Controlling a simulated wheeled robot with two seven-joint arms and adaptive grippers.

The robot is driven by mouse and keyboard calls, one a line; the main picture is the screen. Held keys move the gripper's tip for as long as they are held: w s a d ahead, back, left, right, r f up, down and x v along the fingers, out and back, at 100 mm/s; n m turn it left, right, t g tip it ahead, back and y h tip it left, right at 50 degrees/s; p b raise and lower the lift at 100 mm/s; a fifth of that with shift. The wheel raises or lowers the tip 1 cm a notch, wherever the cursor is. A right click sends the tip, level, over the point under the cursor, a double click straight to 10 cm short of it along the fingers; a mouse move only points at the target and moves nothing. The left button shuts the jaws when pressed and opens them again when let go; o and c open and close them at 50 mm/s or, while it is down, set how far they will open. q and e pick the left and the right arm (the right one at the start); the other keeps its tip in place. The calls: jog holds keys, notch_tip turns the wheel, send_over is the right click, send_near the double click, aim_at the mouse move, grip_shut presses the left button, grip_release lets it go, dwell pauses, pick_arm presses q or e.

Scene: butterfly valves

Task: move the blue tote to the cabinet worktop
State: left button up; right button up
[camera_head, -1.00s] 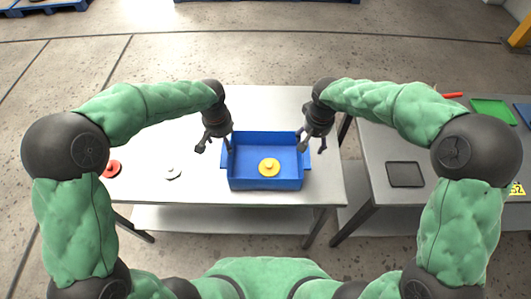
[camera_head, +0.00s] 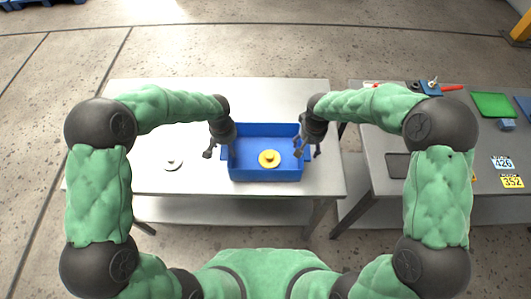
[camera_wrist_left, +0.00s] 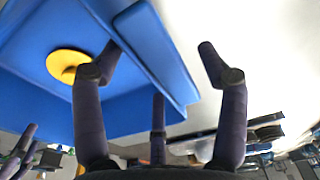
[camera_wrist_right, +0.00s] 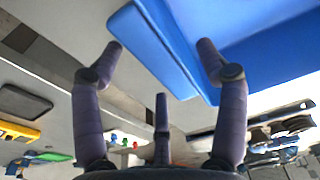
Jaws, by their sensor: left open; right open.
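The blue tote (camera_head: 266,173) stands upright on the white-topped table, with a yellow round valve part (camera_head: 269,158) inside it. My left gripper (camera_head: 216,152) is open at the tote's left end. In the left wrist view its fingers (camera_wrist_left: 160,65) straddle the tote's side ledge (camera_wrist_left: 150,40). My right gripper (camera_head: 308,152) is open at the tote's right end. In the right wrist view its fingers (camera_wrist_right: 160,60) stand on both sides of the tote's ledge (camera_wrist_right: 150,45). I cannot tell whether any finger touches the tote.
The white table (camera_head: 150,105) holds a small white round part (camera_head: 173,164) left of the tote. A grey worktop (camera_head: 435,175) stands to the right across a narrow gap. It carries a dark tray (camera_head: 397,165), a green tray (camera_head: 491,104), number plates (camera_head: 512,181) and a red-handled item (camera_head: 452,88).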

pick_arm(q)
jog(key=shift+f, duration=0.75)
pick_arm(e)
jog(key=shift+w+f, duration=0.1)
jog(key=shift+f, duration=0.6)
pick_arm(q)
grip_shut()
pick_arm(e)
grip_shut()
